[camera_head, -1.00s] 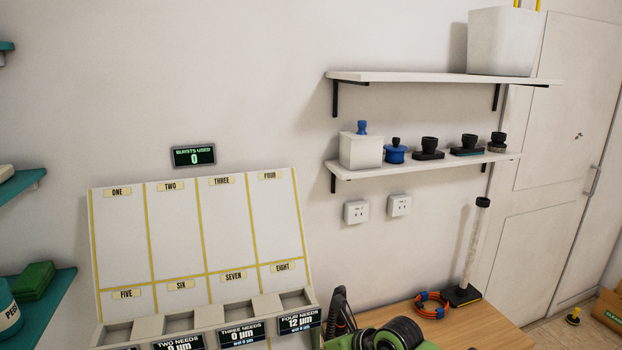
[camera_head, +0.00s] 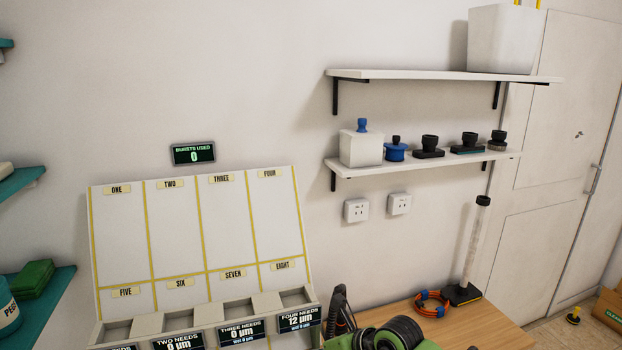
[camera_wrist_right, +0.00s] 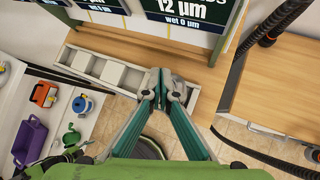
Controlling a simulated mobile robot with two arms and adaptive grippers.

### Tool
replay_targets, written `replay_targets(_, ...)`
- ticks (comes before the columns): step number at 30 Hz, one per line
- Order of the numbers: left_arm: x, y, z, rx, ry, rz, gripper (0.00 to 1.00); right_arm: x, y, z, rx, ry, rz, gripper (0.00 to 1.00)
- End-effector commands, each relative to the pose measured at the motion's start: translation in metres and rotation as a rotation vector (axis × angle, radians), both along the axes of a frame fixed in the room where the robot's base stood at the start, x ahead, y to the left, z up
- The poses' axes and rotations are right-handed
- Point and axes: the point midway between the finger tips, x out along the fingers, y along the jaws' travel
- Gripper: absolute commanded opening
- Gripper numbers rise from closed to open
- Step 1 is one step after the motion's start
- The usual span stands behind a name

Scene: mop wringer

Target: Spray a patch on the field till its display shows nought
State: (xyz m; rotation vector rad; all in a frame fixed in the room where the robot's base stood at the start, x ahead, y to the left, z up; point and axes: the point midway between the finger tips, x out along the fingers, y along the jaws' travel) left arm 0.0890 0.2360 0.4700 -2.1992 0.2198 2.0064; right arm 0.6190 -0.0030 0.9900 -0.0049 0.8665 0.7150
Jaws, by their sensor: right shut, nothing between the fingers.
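The field is a tilted white board (camera_head: 122,239) with yellow lines, its patches labelled ONE to EIGHT. Displays along its lower front read TWO NEEDS 0 µm (camera_head: 179,342), THREE NEEDS 0 µm (camera_head: 241,332) and FOUR NEEDS 12 µm (camera_head: 299,318), wet 0 µm. The FOUR display (camera_wrist_right: 178,14) also shows at the top of the right wrist view. The wall counter (camera_head: 193,154) reads BURSTS USED 0. My right gripper (camera_wrist_right: 161,76) is shut and empty, below that display in the wrist picture. My left gripper is out of view. I see no sprayer I can identify.
A wooden bench (camera_head: 470,326) bears an orange-blue coil (camera_head: 431,304) and an upright clear tube (camera_head: 474,245) on a black base. A wall shelf (camera_head: 420,164) holds blue and black fittings. A purple basket (camera_wrist_right: 30,141) lies at left in the wrist view.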

Motion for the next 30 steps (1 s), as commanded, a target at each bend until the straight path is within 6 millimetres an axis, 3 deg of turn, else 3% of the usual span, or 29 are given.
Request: replay_targets(30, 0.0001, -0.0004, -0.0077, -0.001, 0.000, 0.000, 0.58, -0.0001, -0.0002, -0.0092, -0.001, 0.001, 0.000, 0.00)
